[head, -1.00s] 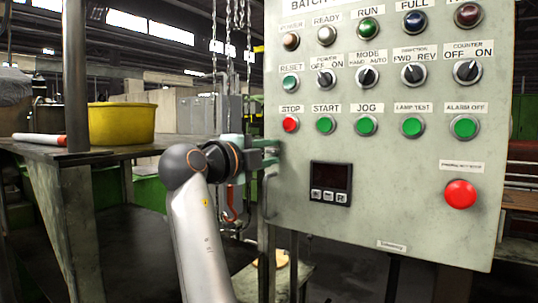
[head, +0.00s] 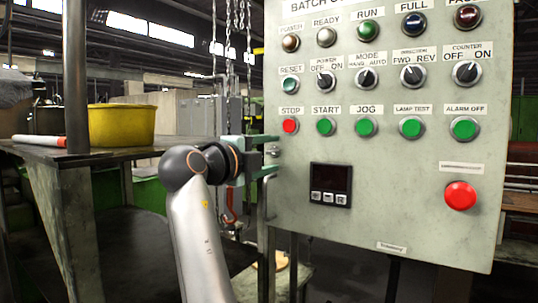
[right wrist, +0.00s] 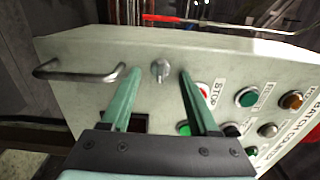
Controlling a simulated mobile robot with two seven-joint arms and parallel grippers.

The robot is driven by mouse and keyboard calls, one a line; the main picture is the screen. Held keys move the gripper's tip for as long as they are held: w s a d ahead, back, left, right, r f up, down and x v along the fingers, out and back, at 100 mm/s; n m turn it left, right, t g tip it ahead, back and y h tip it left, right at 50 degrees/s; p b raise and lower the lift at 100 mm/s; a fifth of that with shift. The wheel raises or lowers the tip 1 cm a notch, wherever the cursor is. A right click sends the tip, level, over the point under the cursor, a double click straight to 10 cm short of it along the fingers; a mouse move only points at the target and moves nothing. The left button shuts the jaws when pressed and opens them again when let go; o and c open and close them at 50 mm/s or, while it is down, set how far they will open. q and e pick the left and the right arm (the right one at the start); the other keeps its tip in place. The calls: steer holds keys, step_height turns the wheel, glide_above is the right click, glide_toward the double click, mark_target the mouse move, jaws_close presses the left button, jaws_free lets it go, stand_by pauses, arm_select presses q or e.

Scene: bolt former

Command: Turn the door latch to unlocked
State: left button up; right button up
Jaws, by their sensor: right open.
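The door latch (right wrist: 160,70) is a small metal knob with a flat grip on the edge of the grey-green panel door, in the right wrist view. It also shows very small at the door's left edge (head: 272,152) in the head view. My right gripper (right wrist: 158,74) is open, with its two green fingers on either side of the latch and a gap to each. In the head view the right gripper (head: 268,154) reaches the door's left edge from the left. Whether the fingertips touch the door is unclear. My left gripper is in neither view.
The control panel door (head: 400,220) carries several buttons, knobs and a red emergency button (head: 460,196). A bar handle (right wrist: 80,74) sits beside the latch. A metal table (head: 60,160) with a yellow tub (head: 122,125) stands at left. Chains hang behind my arm.

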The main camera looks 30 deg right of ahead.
steer(key=shift+a, duration=0.1)
steer(key=shift+s+a, duration=0.15)
steer(key=shift+a, duration=0.2)
arm_select(q)
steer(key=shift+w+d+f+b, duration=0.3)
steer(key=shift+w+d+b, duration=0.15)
steer(key=shift+b, duration=0.45)
arm_select(e)
steer(key=v, duration=1.1)
steer(key=shift+s+a, duration=0.2)
steer(key=shift+a, duration=0.05)
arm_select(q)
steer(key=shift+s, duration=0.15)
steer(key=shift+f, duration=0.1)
